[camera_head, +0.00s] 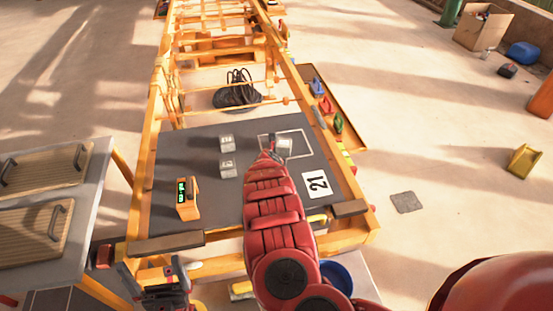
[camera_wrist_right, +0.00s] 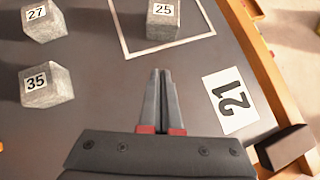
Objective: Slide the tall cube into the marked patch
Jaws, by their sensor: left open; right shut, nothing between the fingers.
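Three grey stone-like cubes with number labels are on the dark tabletop. Cube 25 (camera_wrist_right: 163,20) is inside the white square outline (camera_wrist_right: 127,50), near its near edge; it also shows in the head view (camera_head: 284,147). Cube 27 (camera_wrist_right: 45,24) and cube 35 (camera_wrist_right: 46,90) stand outside the outline, to its left. I cannot tell which cube is tallest. My right gripper (camera_wrist_right: 162,73) is shut and empty, a little short of cube 25 and apart from it; in the head view my red arm mostly hides it. My left gripper (camera_head: 152,280) is open and empty at the bottom left, off the tabletop's near edge.
A white card marked 21 (camera_head: 317,185) lies on the table's right side. An orange device with a green display (camera_head: 187,199) stands at the left. Black cable (camera_head: 237,90) lies beyond the table's far edge. Wooden rails border the table. The table's left middle is clear.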

